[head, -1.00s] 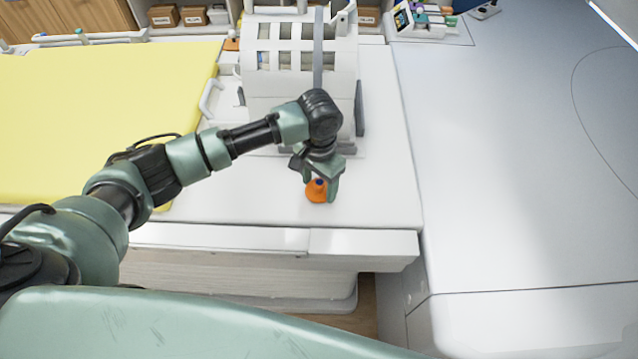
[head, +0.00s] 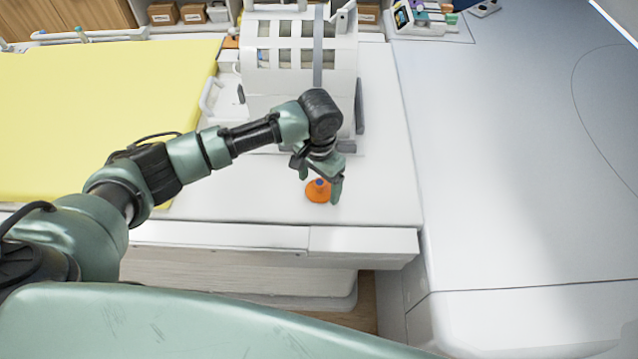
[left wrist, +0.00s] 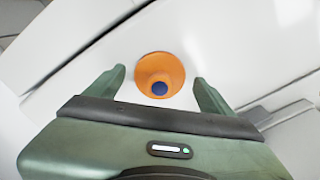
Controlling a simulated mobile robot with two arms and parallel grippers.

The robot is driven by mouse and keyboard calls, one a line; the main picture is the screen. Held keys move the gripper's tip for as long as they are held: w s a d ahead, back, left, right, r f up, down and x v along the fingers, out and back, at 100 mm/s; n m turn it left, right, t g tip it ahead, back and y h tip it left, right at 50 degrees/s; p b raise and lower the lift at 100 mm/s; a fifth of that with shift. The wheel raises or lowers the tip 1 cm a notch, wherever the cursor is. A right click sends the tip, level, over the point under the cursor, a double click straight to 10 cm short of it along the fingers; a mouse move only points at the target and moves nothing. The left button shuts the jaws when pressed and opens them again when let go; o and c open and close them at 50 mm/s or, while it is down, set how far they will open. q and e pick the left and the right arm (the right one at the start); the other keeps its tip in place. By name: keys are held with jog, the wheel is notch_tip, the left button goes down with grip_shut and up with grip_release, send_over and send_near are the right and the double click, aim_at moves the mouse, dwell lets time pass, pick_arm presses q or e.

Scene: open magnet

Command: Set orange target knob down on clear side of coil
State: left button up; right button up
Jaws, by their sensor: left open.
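The orange target knob (head: 318,191), a flared orange piece with a blue top, stands on the white table surface in front of the coil (head: 299,60). The coil is a white slatted cage at the back. My left gripper (head: 321,190) is open just above and around the knob, fingers on either side. In the left wrist view, the knob (left wrist: 160,76) lies between the two spread fingertips (left wrist: 160,82), with a gap on each side. My right gripper is not in view.
A yellow pad (head: 100,110) covers the left of the table. The white surface right of the knob is clear up to its edge. A wide pale grey surface (head: 510,170) lies to the right, with a small device (head: 420,18) at the back.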

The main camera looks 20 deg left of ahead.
aim_at(319, 183)
pick_arm(q)
notch_tip(319, 183, up, 12)
jog(key=b, duration=0.1)
jog(key=shift+f, duration=0.2)
jog(key=shift+f, duration=0.1)
dwell(0.4)
